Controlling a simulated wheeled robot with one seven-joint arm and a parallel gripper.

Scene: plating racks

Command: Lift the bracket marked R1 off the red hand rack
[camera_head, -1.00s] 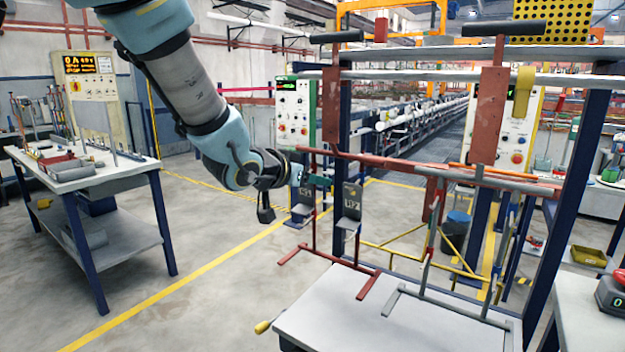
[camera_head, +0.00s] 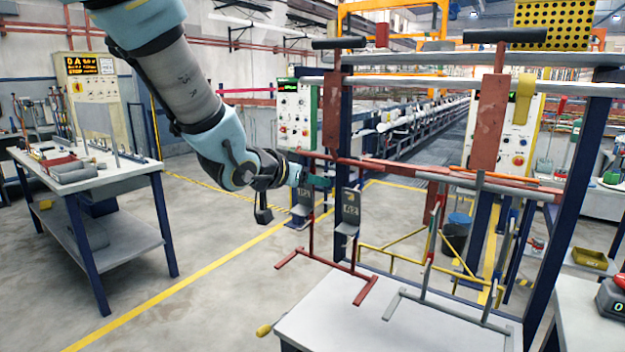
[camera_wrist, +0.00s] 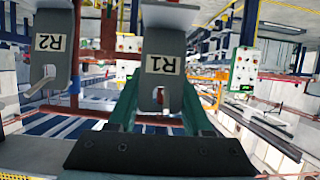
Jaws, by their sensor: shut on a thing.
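The bracket marked R1 (camera_head: 304,197) is a grey plate with a white label, at the left of the red hand rack (camera_head: 331,110). In the wrist view R1 (camera_wrist: 164,40) appears upside down, with a slot in its end. My gripper (camera_head: 316,182) is shut on R1, with a green finger (camera_wrist: 158,98) on each side of it. I cannot tell whether R1 still touches the rack; its hook is hidden. A similar bracket marked R2 (camera_head: 350,210) hangs just right of R1, and also shows in the wrist view (camera_wrist: 50,50).
A dark blue post (camera_head: 570,200) stands at the right. A workbench (camera_head: 85,175) with parts stands at the left. The floor (camera_head: 215,270) between is clear.

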